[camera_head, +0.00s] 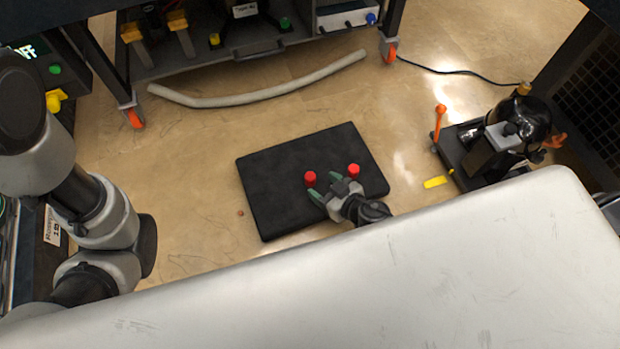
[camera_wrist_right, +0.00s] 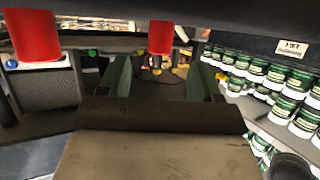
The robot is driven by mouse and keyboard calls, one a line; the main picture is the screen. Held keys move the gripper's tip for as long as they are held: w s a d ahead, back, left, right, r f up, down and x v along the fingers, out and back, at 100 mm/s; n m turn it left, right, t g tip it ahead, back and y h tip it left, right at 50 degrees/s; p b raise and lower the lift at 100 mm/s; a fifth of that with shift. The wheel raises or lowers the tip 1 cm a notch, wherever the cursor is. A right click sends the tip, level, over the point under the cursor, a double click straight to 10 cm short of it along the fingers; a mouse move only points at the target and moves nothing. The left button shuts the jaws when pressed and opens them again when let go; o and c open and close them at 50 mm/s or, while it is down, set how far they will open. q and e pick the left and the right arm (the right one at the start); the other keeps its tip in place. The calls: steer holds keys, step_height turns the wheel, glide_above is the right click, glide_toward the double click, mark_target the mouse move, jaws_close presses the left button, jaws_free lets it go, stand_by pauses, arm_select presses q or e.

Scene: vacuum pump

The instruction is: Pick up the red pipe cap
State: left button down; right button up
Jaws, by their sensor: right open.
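Two red pipe caps stand on a black mat (camera_head: 275,205) on the floor in the head view. The left cap (camera_head: 310,178) is just past the fingertips of my right gripper (camera_head: 323,185). The right cap (camera_head: 353,169) is to the right of the gripper. My right gripper is open, low over the mat, with green fingers. There one cap (camera_wrist_right: 160,37) lines up between the fingers and the other cap (camera_wrist_right: 33,35) is off to the left. I cannot tell the exact gap to the near cap. My left gripper is out of view.
A grey hose (camera_head: 260,98) lies on the floor behind the mat, in front of a wheeled cart (camera_head: 250,50). A black pump (camera_head: 505,130) stands at the right, with a yellow piece (camera_head: 435,183) near it. The floor left of the mat is mostly clear.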

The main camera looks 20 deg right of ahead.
mark_target(314, 180)
steer(key=b+x, duration=0.1)
steer(key=x, duration=0.3)
steer(key=shift+w+f, duration=0.1)
steer(key=c, duration=1)
